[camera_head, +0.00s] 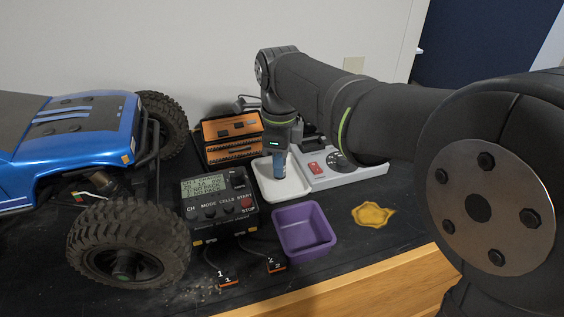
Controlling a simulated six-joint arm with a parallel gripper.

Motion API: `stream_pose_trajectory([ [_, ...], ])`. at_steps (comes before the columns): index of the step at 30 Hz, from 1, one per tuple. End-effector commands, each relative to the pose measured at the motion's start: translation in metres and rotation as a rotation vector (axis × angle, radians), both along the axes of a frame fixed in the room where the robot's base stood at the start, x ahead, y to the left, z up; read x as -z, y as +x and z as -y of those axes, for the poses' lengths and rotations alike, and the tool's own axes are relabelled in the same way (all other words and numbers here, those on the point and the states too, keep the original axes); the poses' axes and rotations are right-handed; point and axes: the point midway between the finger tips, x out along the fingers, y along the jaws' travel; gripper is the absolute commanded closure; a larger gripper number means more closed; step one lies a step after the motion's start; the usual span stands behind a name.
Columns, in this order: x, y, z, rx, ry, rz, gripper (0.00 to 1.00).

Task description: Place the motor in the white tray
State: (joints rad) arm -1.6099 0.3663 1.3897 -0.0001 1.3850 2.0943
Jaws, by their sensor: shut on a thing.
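A white tray (282,188) lies on the black bench top in the middle of the view, behind the purple bin. My gripper (279,156) points down above the tray, its fingers small and partly hidden in this view. The motor hangs upright over the back part of the tray. I cannot tell whether its lower end touches the tray floor.
A black charger (215,198) stands left of the tray, a purple bin (304,229) in front, and a grey device (350,172) to the right. An orange-and-black box (231,137) is behind. A blue crawler (90,140) fills the left. A yellow dish (373,214) lies at right.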

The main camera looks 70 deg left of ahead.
Motion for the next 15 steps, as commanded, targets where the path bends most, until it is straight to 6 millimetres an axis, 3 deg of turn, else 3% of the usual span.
stream_pose_trajectory([
  [3,0.0111,0.0002,0.0002,0.000,-0.001,0.000,1.00],
  [13,0.0138,0.0004,0.0000,0.000,0.000,0.000,1.00],
  [14,0.0138,0.0004,-0.0001,0.000,0.001,0.000,0.72],
  [15,0.0136,0.0004,-0.0001,0.000,0.001,0.000,0.64],
])
